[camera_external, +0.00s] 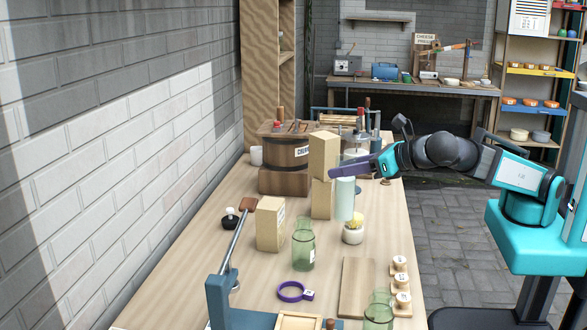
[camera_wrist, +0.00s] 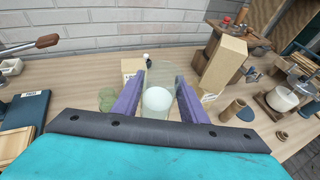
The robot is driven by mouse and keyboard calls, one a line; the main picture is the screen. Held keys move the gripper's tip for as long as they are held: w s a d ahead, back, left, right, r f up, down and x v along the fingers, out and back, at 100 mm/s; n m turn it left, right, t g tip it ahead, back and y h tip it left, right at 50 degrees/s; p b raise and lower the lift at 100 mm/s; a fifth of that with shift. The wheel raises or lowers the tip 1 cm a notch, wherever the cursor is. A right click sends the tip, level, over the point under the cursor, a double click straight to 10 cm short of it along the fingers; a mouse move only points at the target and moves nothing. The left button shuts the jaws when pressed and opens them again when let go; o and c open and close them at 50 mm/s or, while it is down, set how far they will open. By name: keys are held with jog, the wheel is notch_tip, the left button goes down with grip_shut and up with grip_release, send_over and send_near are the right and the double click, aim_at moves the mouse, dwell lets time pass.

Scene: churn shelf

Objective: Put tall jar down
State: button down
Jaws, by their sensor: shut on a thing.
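The tall jar (camera_external: 344,200) is a pale green, see-through cylinder standing upright below my purple fingers in the external view. My gripper (camera_external: 346,168) reaches in from the right and is shut on it near its top. In the wrist view the jar (camera_wrist: 160,76) shows as clear glass between the two fingers (camera_wrist: 160,86), with a white round shape in its lower part of the picture. I cannot tell whether its base touches the table or hangs just above it.
Tan boxes (camera_external: 323,155) stand close left of the jar, and a small pot (camera_external: 353,233) is just in front. A green glass jar (camera_external: 303,250), another tan box (camera_external: 270,223) and a purple ring (camera_external: 291,291) are nearer. A wooden churn (camera_external: 286,153) is behind.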

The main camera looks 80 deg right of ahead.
jog(key=s+a+f+n+y+b, duration=0.1)
jog(key=s+a+n+y+b, duration=0.1)
jog(key=s+a+b, duration=0.3)
jog(key=s+a+f+n+t+y+b, duration=0.1)
jog(key=s+a+b, duration=0.4)
jog(key=s, duration=0.7)
jog(key=shift+a+f+n+y, duration=0.6)
jog(key=shift+a+n+y, duration=0.2)
jog(key=shift+a+y, duration=0.4)
jog(key=w+a+p, duration=0.2)
jog(key=p, duration=0.1)
jog(key=w+a+p, duration=0.1)
jog(key=w+p, duration=0.1)
jog(key=p, duration=0.2)
jog(key=shift+w+a+f, duration=0.1)
jog(key=shift+w+a, duration=0.05)
jog(key=shift+a, duration=0.2)
jog(key=w+a+p, duration=0.1)
jog(key=p, duration=0.5)
jog(key=shift+p, duration=0.3)
jog(key=p, duration=0.5)
jog(key=shift+w+a+f+p, duration=0.15)
jog(key=shift+w+p, duration=0.2)
jog(key=shift+p, duration=0.05)
